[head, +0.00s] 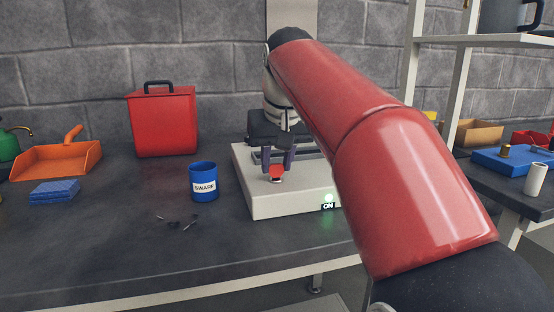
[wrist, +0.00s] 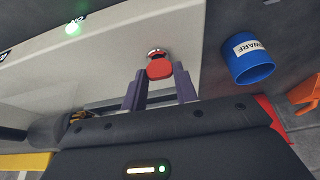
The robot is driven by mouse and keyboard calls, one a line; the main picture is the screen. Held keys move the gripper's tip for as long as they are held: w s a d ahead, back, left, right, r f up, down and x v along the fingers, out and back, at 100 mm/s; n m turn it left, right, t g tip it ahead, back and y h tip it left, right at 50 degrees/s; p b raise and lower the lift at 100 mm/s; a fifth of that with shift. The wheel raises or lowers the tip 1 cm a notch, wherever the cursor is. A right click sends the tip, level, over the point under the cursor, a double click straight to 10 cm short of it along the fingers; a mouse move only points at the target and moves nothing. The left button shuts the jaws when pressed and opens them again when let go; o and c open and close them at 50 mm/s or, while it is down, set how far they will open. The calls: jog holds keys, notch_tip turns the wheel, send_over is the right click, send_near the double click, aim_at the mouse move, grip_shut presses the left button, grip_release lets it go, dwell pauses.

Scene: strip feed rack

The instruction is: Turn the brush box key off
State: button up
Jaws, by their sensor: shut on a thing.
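The brush box (head: 290,201) is a low white box on the dark bench. A small green lamp (head: 328,197) is lit on its front edge above an "ON" label (head: 328,206). The red key (head: 277,171) stands in a metal lock on the box top. It also shows in the wrist view (wrist: 159,69). My gripper (head: 277,165) reaches down over the box from behind the key. Its two dark fingers (wrist: 160,85) are shut on the red key, one on each side. The fingers partly hide the key's sides.
A blue "SWARF" cup (head: 203,182) stands left of the box, with dark metal scraps (head: 178,222) in front of it. A red lidded bin (head: 163,122), an orange dustpan (head: 57,158) and blue cloths (head: 54,191) are further left. White shelving (head: 458,85) stands at right.

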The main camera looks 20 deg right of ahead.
jog(key=m+h, duration=0.1)
jog(key=m, duration=0.3)
jog(key=shift+a+h, duration=0.1)
jog(key=shift+h, duration=0.3)
jog(key=m, duration=0.2)
jog(key=m+g+h, duration=0.1)
jog(key=m, duration=0.1)
jog(key=shift+w+a+m, duration=0.15)
jog(key=shift+m, duration=0.15)
jog(key=m, duration=0.2)
jog(key=m+g+h, duration=0.1)
jog(key=m, duration=0.1)
jog(key=shift+w+g, duration=0.1)
jog(key=shift+g, duration=0.2)
jog(key=shift+w+m+g+h, duration=0.15)
jog(key=shift+m+g, duration=0.3)
jog(key=shift+m, duration=0.8)
jog(key=shift+s+m+g+h, duration=0.1)
jog(key=shift+m+g+h, duration=0.25)
jog(key=shift+m, duration=0.9)
jog(key=o, duration=1)
jog(key=shift+r, duration=0.1)
